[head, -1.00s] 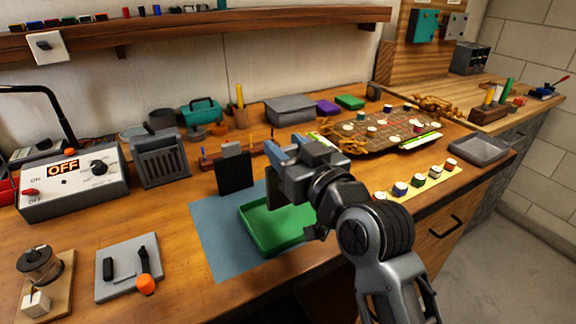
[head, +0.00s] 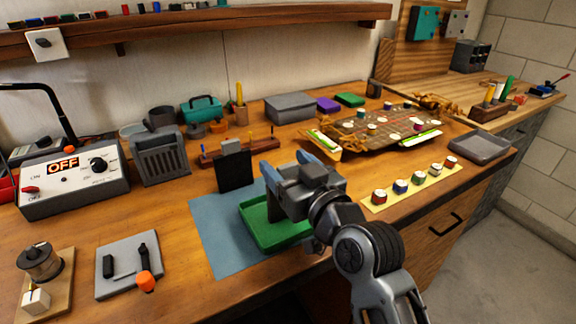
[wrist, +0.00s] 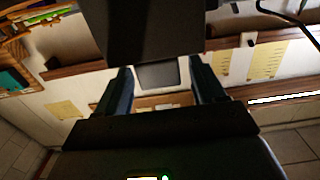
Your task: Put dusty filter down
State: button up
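A dark flat panel with a grey tab on top, which I take to be the dusty filter (head: 235,172), stands upright at the back edge of the blue mat (head: 215,235). In the wrist view the filter (wrist: 150,30) fills the top middle, beyond my fingertips. Its grey tab (wrist: 158,76) shows in the gap between the fingers. My gripper (head: 285,168) is right of the filter, above the green tray (head: 262,243). Its two blue fingers are spread, and nothing is seen held. In the wrist view the gripper (wrist: 161,88) is also open.
A grey slotted box (head: 160,160) stands left of the filter. A control box reading OFF (head: 72,185) is at far left.

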jog(key=shift+r, duration=0.2)
jog(key=b+v, duration=0.1)
jog(key=v, duration=1.1)
jog(key=shift+b, duration=0.4)
jog(key=shift+f, duration=0.15)
jog(key=s+d+f+m+h, duration=0.55)
jog(key=s+d+f, duration=0.65)
jog(key=s, duration=0.3)
jog(key=s+d+h, duration=0.2)
jog(key=s+d, duration=0.1)
jog(key=s, duration=0.7)
jog(key=s+d+r+m+h, duration=0.1)
jog(key=s+d+h, duration=0.1)
jog(key=s, duration=0.9)
jog(key=shift+s+d+r, duration=0.25)
jog(key=shift+s+d, duration=0.05)
jog(key=shift+d, duration=0.6)
